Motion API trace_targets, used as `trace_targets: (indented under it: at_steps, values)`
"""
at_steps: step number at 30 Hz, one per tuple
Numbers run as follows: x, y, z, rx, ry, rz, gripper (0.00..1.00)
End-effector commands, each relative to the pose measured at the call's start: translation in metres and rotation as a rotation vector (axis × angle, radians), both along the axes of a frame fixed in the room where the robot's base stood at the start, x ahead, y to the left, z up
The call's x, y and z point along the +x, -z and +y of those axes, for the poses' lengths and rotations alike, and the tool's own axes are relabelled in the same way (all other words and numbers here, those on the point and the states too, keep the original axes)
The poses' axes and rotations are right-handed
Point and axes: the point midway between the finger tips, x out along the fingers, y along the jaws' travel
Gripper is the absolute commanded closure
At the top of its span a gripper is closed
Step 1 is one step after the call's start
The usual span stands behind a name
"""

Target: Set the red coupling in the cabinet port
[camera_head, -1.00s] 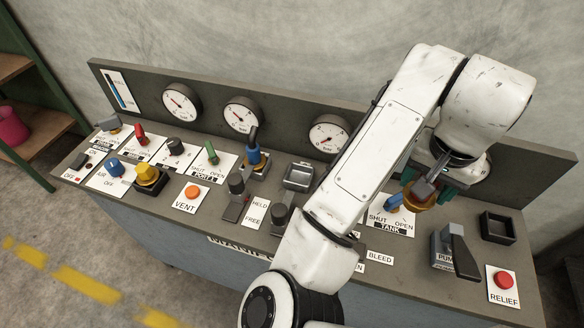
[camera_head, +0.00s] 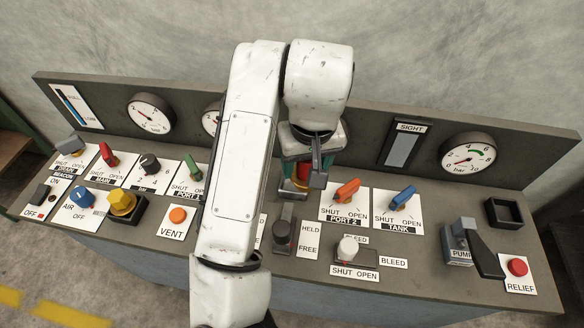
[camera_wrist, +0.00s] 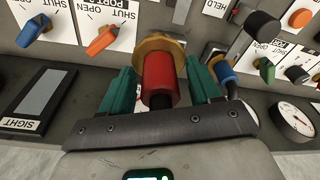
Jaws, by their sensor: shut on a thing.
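My gripper (camera_head: 308,170) is shut on the red coupling (camera_wrist: 159,76), which sits between its green fingers in the wrist view. The coupling has a brass-coloured flange at the end away from the palm. In the head view a little of the red coupling (camera_head: 302,171) shows beneath the gripper, over the back of the cabinet top, left of the PORT 2 valve. The port under it is hidden by the gripper and coupling, so I cannot tell whether the flange touches it. A dark HELD/FREE lever (camera_head: 283,230) stands just in front.
An orange PORT 2 handle (camera_head: 347,190) and blue TANK handle (camera_head: 402,197) stand right of the gripper. A white BLEED knob (camera_head: 348,247) is in front. A blue coupling (camera_wrist: 225,72) is close beside a finger in the wrist view. The gauge panel rises behind.

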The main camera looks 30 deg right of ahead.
Motion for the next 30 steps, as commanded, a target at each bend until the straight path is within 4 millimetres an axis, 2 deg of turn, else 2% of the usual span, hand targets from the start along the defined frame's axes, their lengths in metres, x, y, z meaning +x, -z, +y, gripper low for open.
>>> trace_targets:
  at_steps: [2,6,12,17,24,30]
  values:
    - [0.017,0.01,-0.004,-0.004,0.001,0.003,0.84]
    - [0.037,0.033,-0.005,-0.001,-0.001,0.002,0.84]
    - [0.056,0.055,-0.007,-0.001,0.002,0.0,0.84]
    - [0.063,0.063,-0.007,0.0,0.001,-0.001,0.84]
    - [0.065,0.092,-0.007,0.001,0.0,-0.001,0.84]
    - [0.065,0.096,-0.007,0.001,0.001,-0.002,0.84]
